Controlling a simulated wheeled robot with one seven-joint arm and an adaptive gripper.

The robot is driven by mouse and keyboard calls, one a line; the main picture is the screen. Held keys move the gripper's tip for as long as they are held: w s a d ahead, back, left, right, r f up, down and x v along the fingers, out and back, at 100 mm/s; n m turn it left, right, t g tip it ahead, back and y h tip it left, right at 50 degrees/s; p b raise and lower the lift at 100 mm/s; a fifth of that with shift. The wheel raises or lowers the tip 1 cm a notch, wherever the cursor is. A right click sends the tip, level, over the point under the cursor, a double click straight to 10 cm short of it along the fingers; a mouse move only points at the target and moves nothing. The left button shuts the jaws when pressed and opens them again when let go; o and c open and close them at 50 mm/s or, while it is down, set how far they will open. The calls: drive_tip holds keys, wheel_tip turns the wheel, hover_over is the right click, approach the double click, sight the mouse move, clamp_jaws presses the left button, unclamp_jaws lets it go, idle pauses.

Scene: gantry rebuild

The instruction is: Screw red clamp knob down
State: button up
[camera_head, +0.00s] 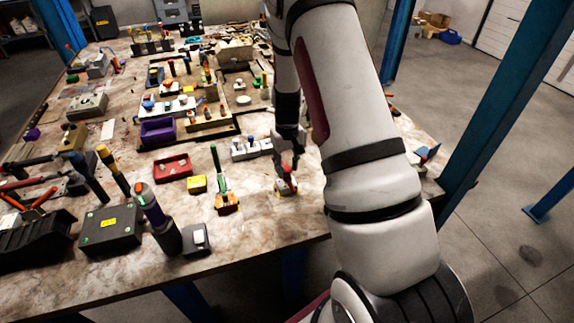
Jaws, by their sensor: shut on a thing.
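My gripper (289,160) points down at the near right part of the table, just left of my large white arm. Its fingers are shut on the red clamp knob (284,180). Only a little red of the knob shows below the fingertips. The knob is on a small pale block (286,191) standing on the table top. The fingers hide much of the knob, so its height on the block cannot be told.
The marbled table (265,222) is crowded to the left. An orange block with a green-handled tool (226,203), a yellow block (197,184) and a red tray (173,168) stand left of the gripper. A white block with knobs (251,149) is close behind. Blue posts (505,90) rise at right.

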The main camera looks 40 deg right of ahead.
sight(286, 169)
drive_tip(key=m+b, duration=0.1)
drive_tip(key=m, duration=0.2)
drive_tip(key=shift+m, duration=0.4)
drive_tip(key=o, duration=1)
wheel_tip(286, 169, up, 12)
drive_tip(key=shift+r, duration=0.1)
